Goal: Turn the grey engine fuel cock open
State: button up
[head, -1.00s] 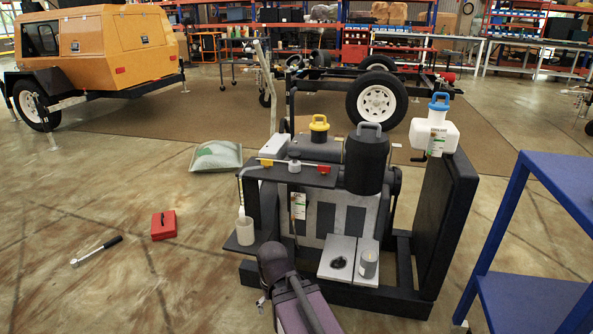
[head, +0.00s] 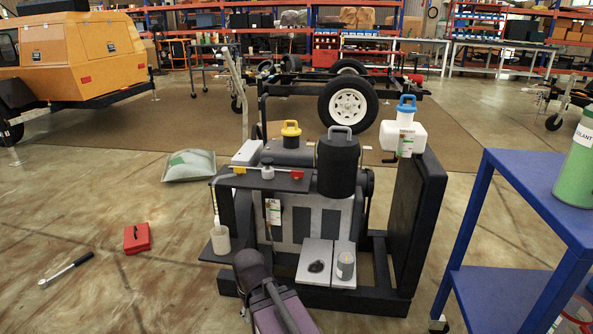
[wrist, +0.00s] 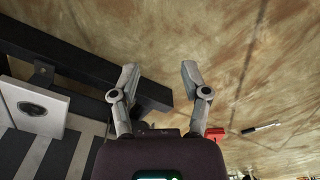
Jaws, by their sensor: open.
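The engine (head: 300,205) stands in a black frame at the middle of the head view. A grey round-topped fitting (head: 267,170) sits on the dark plate on its upper left, between a yellow piece (head: 239,170) and a red piece (head: 297,175). I take it for the fuel cock, but cannot be sure, nor tell its setting. My arm reaches up from the bottom, short of the engine; its fingers are hidden in the head view. In the wrist view my gripper (wrist: 160,76) is open and empty, above a black frame beam (wrist: 85,68) and the floor.
A white cup (head: 220,240) stands on the engine's left ledge, and a grey can (head: 345,266) on its front plate. A white jug (head: 403,130) tops the right panel. A blue trolley (head: 530,200) stands at right. A red box (head: 137,238) and a wrench (head: 66,268) lie on the floor.

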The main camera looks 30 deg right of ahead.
notch_tip(320, 180, up, 16)
jog(key=p, duration=1.6)
jog(key=shift+r, duration=0.25)
jog(key=shift+s+f, duration=0.1)
